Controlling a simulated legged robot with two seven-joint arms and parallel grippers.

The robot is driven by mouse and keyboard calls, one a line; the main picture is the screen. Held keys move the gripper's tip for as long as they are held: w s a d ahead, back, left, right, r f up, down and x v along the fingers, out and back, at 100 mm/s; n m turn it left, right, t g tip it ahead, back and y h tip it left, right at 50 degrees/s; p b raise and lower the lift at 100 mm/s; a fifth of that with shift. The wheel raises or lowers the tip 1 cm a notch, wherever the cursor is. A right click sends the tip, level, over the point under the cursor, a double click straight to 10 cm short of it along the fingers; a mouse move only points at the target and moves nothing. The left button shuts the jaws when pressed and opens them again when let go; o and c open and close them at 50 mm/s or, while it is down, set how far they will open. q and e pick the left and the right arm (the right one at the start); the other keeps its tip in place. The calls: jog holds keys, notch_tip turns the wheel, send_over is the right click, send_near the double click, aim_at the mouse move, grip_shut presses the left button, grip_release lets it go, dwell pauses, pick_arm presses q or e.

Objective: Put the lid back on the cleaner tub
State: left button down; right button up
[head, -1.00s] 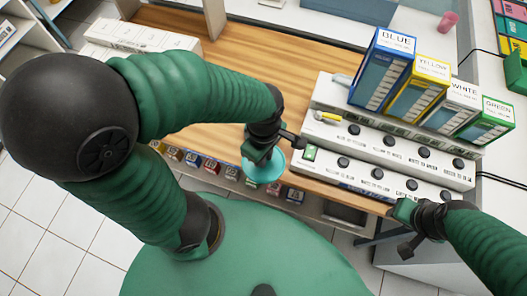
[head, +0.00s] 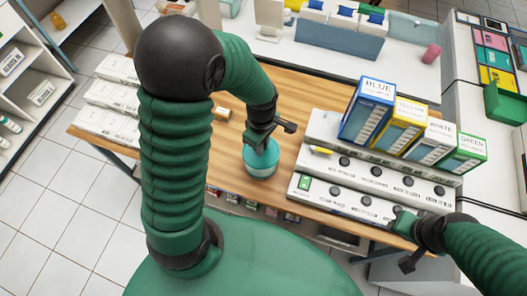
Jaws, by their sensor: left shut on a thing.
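A teal cleaner tub (head: 262,171) stands upright on the wooden table, left of the white rack. My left gripper (head: 261,140) points down over its top and is shut on what appears to be the teal lid (head: 268,152). The lid and tub are nearly the same colour, so I cannot tell whether the lid rests on the rim or is just above it. The fingers hide part of the lid. My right gripper (head: 404,232) is at the right front of the rack, well away from the tub. Its jaw opening is unclear.
A white stepped rack (head: 330,198) with black knobs stands close right of the tub, with blue (head: 367,108), yellow, white and green boxes behind. White boxes (head: 108,110) fill the table's left end. Bare wood lies left of the tub.

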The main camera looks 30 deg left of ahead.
pick_arm(q)
jog(key=shift+w+a+f, duration=0.1)
jog(key=shift+a+f, duration=0.1)
jog(key=shift+f+b, duration=0.3)
jog(key=shift+b, duration=0.15)
jog(key=f+b, duration=0.1)
jog(key=b, duration=0.1)
jog(key=f+b, duration=0.1)
jog(key=f, duration=0.1)
jog(key=shift+d+f+b, duration=0.3)
jog(key=shift+d+b, duration=0.05)
jog(key=shift+b, duration=0.05)
jog(key=shift+f, duration=0.35)
jog(key=shift+f+b, duration=0.4)
jog(key=shift+b, duration=0.05)
jog(key=shift+a+f, duration=0.2)
jog(key=shift+f, duration=0.1)
jog(key=shift+d+r, duration=0.1)
